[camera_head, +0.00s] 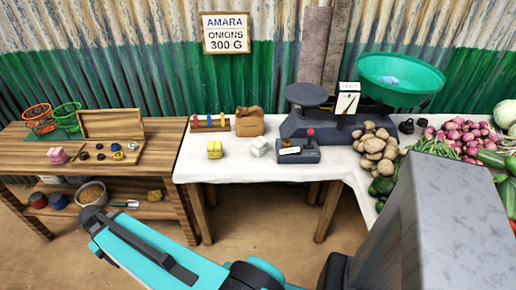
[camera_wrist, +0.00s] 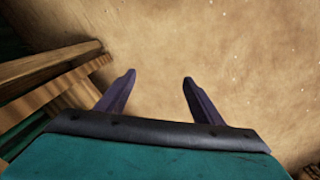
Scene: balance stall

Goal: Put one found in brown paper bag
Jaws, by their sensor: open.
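The brown paper bag (camera_head: 250,122) stands upright on the white-clothed table, left of the balance scale. I cannot tell whether anything is inside it. A heap of red-purple onions (camera_head: 462,133) lies at the right of the table. The dark balance scale (camera_head: 310,122) has a green pan (camera_head: 400,75) with a small bluish item in it. A sign (camera_head: 226,33) on the wall reads AMARA ONIONS 300 G. My gripper (camera_wrist: 159,78) is open and empty in the wrist view, over bare brown floor beside wooden slats. Its fingers cannot be made out in the head view.
A wooden bench (camera_head: 160,140) at left holds wire baskets (camera_head: 52,120) and a tray of small weights (camera_head: 110,150). Yellow (camera_head: 214,149) and white (camera_head: 259,146) bundles sit on the cloth. Potatoes (camera_head: 376,147) and other vegetables crowd the right side. My arm crosses the foreground.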

